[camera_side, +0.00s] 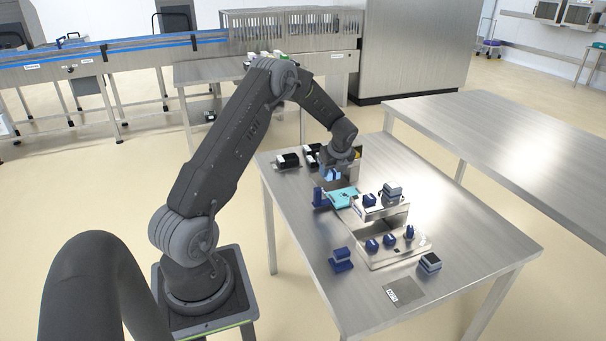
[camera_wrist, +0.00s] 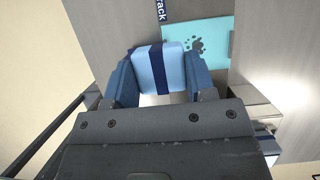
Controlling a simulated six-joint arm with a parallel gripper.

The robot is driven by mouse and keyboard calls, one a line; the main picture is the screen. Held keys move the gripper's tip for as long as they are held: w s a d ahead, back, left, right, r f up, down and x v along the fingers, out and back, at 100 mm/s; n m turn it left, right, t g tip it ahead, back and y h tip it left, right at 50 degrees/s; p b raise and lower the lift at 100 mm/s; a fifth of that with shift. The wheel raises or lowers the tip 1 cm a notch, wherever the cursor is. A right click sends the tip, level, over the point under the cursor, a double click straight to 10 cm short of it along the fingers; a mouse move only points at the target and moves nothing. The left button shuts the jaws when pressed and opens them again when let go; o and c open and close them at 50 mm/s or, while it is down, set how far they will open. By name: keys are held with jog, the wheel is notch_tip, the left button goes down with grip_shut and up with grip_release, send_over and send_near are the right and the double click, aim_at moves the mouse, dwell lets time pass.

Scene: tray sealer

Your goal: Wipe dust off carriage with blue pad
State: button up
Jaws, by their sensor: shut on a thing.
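My gripper (camera_side: 334,168) is shut on the blue pad (camera_wrist: 158,68), a light blue block with a dark blue band around it. The fingers hold it from both sides in the wrist view. The turquoise carriage (camera_side: 342,198) lies on the table just in front of and below my gripper in the side view. In the wrist view, the carriage (camera_wrist: 215,45) shows beyond the pad at the upper right. A cluster of dark dust spots (camera_wrist: 196,46) lies on its surface. The pad appears above the table and apart from the dust; its exact height I cannot tell.
A dark blue upright block (camera_side: 320,198) stands left of the carriage. Right of it is a raised metal stand (camera_side: 383,212) with blue-handled pieces, and a lower plate (camera_side: 390,250) with several more. Black trays (camera_side: 288,161) lie at the back left.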

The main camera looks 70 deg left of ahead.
aim_at(339, 196)
jog(key=shift+w+d+f, duration=0.15)
jog(key=shift+w+f, duration=0.4)
jog(key=shift+f, duration=0.6)
jog(key=shift+w+d+f, duration=0.2)
jog(key=shift+w+f, duration=0.4)
jog(key=shift+f, duration=0.55)
jog(key=shift+w+d+f, duration=0.15)
jog(key=shift+w+f, duration=0.4)
jog(key=shift+f, duration=0.6)
jog(key=shift+w+f, duration=0.35)
jog(key=shift+f, duration=0.05)
jog(key=shift+w+f, duration=0.35)
jog(key=shift+w, duration=1.15)
jog(key=shift+w+r, duration=0.1)
jog(key=shift+r, duration=0.15)
jog(key=shift+s+f, duration=0.25)
jog(key=shift+s, duration=0.25)
jog(key=shift+s+f, duration=0.1)
jog(key=shift+s, duration=1.45)
notch_tip(339, 196, up, 8)
jog(key=shift+r, duration=0.2)
